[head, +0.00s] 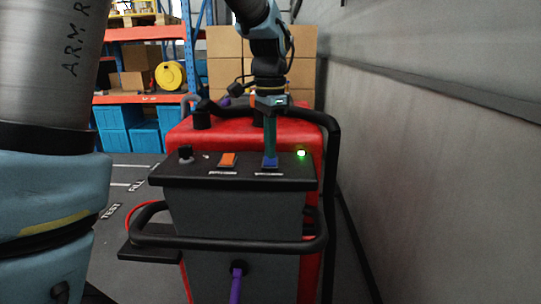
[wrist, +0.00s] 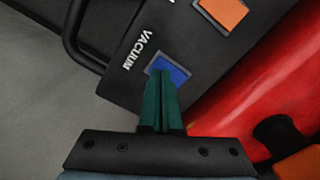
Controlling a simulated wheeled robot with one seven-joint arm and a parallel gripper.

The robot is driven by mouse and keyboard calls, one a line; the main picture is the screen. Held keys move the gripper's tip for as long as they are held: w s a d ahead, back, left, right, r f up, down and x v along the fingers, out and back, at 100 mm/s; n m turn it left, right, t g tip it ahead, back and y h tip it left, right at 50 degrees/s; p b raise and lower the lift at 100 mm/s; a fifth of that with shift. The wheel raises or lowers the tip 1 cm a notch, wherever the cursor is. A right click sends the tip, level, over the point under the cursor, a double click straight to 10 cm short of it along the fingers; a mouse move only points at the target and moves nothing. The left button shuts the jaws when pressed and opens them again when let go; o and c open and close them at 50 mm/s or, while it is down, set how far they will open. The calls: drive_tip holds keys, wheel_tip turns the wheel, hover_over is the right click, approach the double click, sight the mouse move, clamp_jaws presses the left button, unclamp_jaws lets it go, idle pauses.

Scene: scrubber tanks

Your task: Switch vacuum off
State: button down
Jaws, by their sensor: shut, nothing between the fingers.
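The vacuum switch is a blue rocker (head: 270,162) on the dark top panel of the scrubber, right of the middle. In the wrist view the blue rocker (wrist: 172,68) sits beside the white word VACUUM (wrist: 140,51). My gripper (head: 270,149) points down with its green fingers shut and empty. In the wrist view the fingertips (wrist: 160,75) overlap the near edge of the blue rocker and hide part of it. I cannot tell if they touch it. A small green light (head: 301,153) glows right of the rocker.
An orange rocker (head: 227,160) and a dark knob (head: 185,153) sit left on the panel (head: 200,178). A black handle bar (head: 230,243) runs along the front. The red scrubber body (head: 180,138) lies behind. A grey wall (head: 430,150) stands to the right.

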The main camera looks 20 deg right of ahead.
sight(270, 163)
wheel_tip(270, 163, up, 6)
drive_tip(key=p, duration=0.4)
drive_tip(key=shift+f, duration=0.1)
idle(0.5)
